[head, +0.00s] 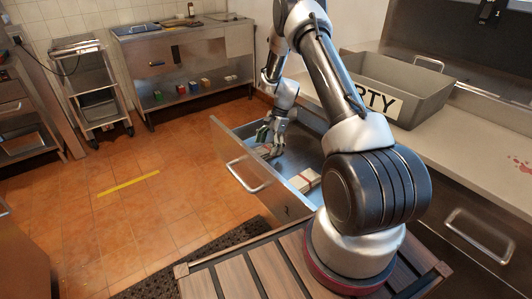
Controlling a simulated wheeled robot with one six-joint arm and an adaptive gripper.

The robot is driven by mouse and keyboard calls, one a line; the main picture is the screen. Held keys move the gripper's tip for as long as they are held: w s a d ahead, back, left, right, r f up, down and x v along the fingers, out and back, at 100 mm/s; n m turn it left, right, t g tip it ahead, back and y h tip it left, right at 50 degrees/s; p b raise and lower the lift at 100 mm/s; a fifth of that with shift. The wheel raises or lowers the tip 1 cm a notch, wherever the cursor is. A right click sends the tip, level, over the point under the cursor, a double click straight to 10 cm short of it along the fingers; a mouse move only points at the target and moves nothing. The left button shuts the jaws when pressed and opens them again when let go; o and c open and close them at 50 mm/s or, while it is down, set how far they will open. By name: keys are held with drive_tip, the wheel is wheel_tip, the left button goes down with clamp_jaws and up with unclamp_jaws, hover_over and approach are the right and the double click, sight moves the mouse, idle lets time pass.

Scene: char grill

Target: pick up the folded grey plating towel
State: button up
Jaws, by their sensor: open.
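An open drawer (293,205) under the counter holds at least two folded cloths. One folded cloth (266,151), greyish and small in the picture, lies toward the drawer's far end, partly hidden by my gripper. Another folded cloth (303,181), pale with a red stripe, lies nearer the front of the picture. I cannot tell for sure from colour which is the grey plating towel. My gripper (270,144) is open and points down inside the drawer, right at the far cloth. I cannot tell whether its fingers touch the cloth.
A grey bin (425,85) with a label reading "RTY" stands on the counter (468,130) at right. The drawer's walls surround my gripper. A steel cart (92,80) and a steel table (180,50) stand at the back.

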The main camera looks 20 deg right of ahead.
sight(267, 149)
drive_tip(key=shift+a+f, duration=0.15)
drive_tip(key=shift+f, duration=0.45)
drive_tip(key=c, duration=1.1)
drive_tip(key=shift+r, duration=0.1)
wheel_tip(267, 149, up, 10)
drive_tip(key=shift+s+f, duration=0.1)
